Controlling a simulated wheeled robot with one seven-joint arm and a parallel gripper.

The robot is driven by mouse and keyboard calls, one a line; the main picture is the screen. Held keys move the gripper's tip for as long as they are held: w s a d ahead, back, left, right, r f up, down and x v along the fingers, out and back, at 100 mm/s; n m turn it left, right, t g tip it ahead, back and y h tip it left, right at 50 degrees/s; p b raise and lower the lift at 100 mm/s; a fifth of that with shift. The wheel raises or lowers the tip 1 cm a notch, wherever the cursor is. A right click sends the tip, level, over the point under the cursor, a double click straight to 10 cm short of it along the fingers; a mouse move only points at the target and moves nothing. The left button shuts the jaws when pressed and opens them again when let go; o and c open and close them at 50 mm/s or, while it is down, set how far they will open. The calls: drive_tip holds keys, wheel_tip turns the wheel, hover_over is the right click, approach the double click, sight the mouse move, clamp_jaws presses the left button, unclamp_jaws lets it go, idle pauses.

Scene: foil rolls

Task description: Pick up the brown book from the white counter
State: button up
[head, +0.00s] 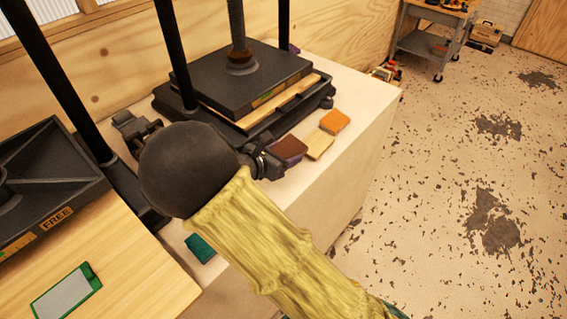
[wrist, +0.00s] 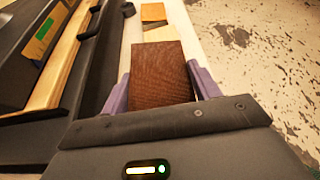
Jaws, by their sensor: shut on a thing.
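The brown book (wrist: 160,75) sits between the two purple fingers of my gripper (wrist: 157,88) in the wrist view. The fingers are shut on its left and right sides. In the head view the brown book (head: 290,149) shows at the end of my arm, over the white counter (head: 345,140), partly hidden by my gripper. I cannot tell whether the book touches the counter.
An orange block (head: 334,121) and a tan block (head: 319,144) lie on the counter just beyond the book. A black press (head: 240,75) stands behind. A teal block (head: 201,247) lies nearer. A wooden board (head: 130,270) is at left; open floor is at right.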

sight(284, 154)
wheel_tip(284, 154, up, 4)
drive_tip(key=shift+r, duration=0.1)
drive_tip(key=shift+w, duration=0.1)
idle(0.5)
